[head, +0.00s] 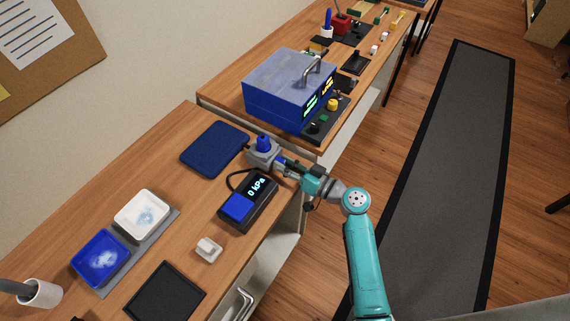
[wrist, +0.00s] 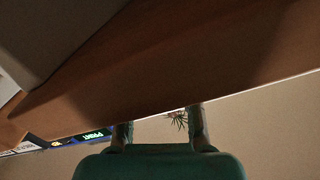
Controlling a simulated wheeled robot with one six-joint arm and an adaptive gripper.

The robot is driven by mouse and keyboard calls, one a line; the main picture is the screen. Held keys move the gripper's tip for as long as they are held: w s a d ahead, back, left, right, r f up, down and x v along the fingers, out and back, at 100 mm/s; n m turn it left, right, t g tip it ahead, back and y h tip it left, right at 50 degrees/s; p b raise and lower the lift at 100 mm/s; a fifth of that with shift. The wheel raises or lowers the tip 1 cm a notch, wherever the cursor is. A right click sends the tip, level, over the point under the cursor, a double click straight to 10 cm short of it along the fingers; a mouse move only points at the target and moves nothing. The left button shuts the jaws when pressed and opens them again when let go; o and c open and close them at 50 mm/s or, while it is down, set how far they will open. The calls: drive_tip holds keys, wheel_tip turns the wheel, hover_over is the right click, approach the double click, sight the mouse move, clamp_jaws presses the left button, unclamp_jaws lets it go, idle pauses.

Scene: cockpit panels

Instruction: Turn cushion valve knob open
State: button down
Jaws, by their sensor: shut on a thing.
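The cushion valve (head: 260,158) is a grey block with a blue top (head: 264,142), near the far right corner of the near bench in the head view. My gripper (head: 281,163) reaches it from the right, low over the bench edge, and is shut on the knob at its side. The fingers hide most of the contact, so the knob's angle cannot be told. A dark blue cushion (head: 214,148) lies flat left of the valve. In the wrist view my two fingers (wrist: 160,125) stand apart; the knob does not show there.
A dark gauge box (head: 248,203) in front of the valve reads 0 kPa, with a black cable beside it. A blue instrument (head: 272,108) stands behind on the far bench. White and blue trays (head: 141,212) lie at left. The floor to the right is free.

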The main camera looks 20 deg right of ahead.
drive_tip(key=shift+m, duration=0.3)
drive_tip(key=c, duration=0.8)
unclamp_jaws()
